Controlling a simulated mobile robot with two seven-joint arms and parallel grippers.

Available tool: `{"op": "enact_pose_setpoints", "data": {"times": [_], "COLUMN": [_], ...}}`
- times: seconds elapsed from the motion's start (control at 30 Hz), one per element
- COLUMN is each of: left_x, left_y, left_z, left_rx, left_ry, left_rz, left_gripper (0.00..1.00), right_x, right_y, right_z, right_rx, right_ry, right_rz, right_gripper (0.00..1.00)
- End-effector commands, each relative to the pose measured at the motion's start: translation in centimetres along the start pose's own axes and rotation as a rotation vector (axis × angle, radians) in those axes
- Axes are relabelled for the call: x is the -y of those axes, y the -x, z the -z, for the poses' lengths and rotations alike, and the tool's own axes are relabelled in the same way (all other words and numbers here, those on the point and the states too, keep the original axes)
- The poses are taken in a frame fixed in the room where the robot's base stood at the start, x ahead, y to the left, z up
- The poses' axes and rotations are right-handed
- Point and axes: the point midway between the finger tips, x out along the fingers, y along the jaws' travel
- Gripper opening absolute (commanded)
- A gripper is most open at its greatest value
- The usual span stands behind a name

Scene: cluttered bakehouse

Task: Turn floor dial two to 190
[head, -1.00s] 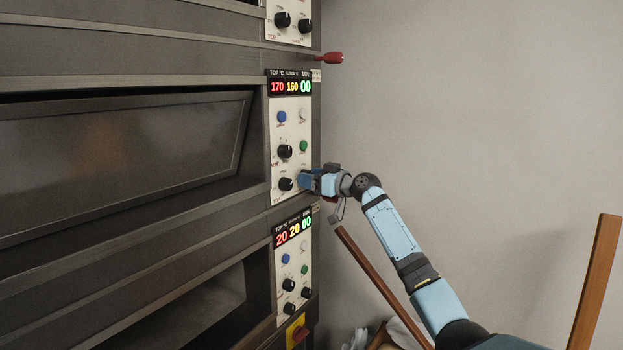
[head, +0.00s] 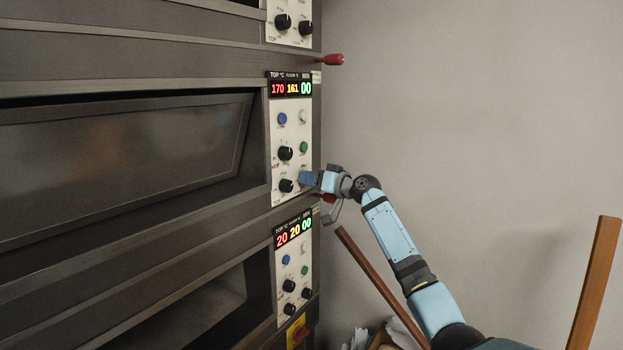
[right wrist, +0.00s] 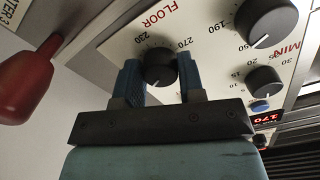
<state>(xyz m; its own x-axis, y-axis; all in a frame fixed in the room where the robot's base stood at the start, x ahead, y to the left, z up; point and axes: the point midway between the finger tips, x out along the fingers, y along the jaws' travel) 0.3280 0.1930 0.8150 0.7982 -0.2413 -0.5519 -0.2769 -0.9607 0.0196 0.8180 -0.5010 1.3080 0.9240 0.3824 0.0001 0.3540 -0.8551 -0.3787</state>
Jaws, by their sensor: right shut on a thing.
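The black floor dial (right wrist: 159,70) shows in the right wrist view beside the printed word FLOOR, on a white panel. My right gripper (right wrist: 160,82) is shut on this dial, one blue finger on each side. In the head view my right gripper (head: 304,180) reaches the lower right of the middle oven's control panel (head: 275,135) and hides the dial there. The middle display (head: 292,89) reads 170 in red, 161 in yellow and 00 in green. My left gripper is not in view.
Two other black dials, one (right wrist: 266,22) by a 190 mark and one (right wrist: 263,81) marked MIN, sit near the gripped dial. A red handle (right wrist: 28,88) stands close on the left. The lower oven's panel (head: 294,265) is below.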

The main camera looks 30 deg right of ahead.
Motion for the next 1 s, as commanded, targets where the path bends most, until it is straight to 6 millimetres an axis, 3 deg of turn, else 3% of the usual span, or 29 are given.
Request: {"op": "enact_pose_setpoints", "data": {"times": [0.5, 1.0], "left_x": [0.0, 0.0], "left_y": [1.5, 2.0], "left_z": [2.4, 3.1], "left_rx": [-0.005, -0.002], "left_ry": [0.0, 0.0], "left_rz": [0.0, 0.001], "left_gripper": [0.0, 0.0], "right_x": [0.2, 0.1], "right_y": [0.0, 0.0], "right_z": [0.2, 0.1], "right_rx": [0.0, -0.001], "right_ry": [-0.453, -0.649], "right_rz": [0.0, -0.001], "right_gripper": [0.12, 0.12]}}
